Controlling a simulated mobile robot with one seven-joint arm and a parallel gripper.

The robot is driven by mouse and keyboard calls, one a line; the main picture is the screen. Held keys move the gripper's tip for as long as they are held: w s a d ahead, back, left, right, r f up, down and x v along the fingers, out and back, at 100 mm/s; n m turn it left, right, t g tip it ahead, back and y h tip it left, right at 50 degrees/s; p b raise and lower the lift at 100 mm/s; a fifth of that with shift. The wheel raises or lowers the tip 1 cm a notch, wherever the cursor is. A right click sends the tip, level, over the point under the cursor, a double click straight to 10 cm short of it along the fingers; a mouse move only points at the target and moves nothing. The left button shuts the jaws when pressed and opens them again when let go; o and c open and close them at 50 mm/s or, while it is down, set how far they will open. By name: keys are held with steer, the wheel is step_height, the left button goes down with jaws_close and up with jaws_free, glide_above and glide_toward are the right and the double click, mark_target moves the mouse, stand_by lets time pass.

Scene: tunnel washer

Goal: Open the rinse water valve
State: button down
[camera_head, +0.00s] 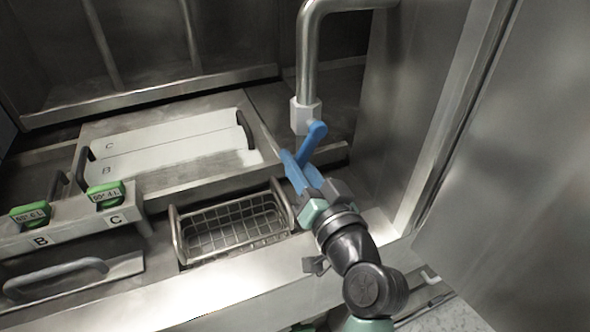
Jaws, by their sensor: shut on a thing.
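The rinse water valve has a blue lever handle (314,138) just below a pale hexagonal fitting (305,116) on a bent steel pipe (308,60), right of centre. The handle slants down and left from its rounded upper end. My gripper (301,168) reaches up from the lower right and is shut on the lower part of the handle. The fingers and the handle's lower end overlap in blue, so their exact border is hard to tell. No valve label is visible.
A wire basket (178,238) sits left of my gripper. White plates marked C and B lie on a steel tray (100,130) behind it. Green-topped units (105,194) marked B and C stand at left. A steel wall (405,110) rises close on the right.

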stand_by(0.4)
steer(key=c, duration=0.7)
jaws_free()
steer(key=b+v, duration=0.2)
steer(key=v, duration=1.1)
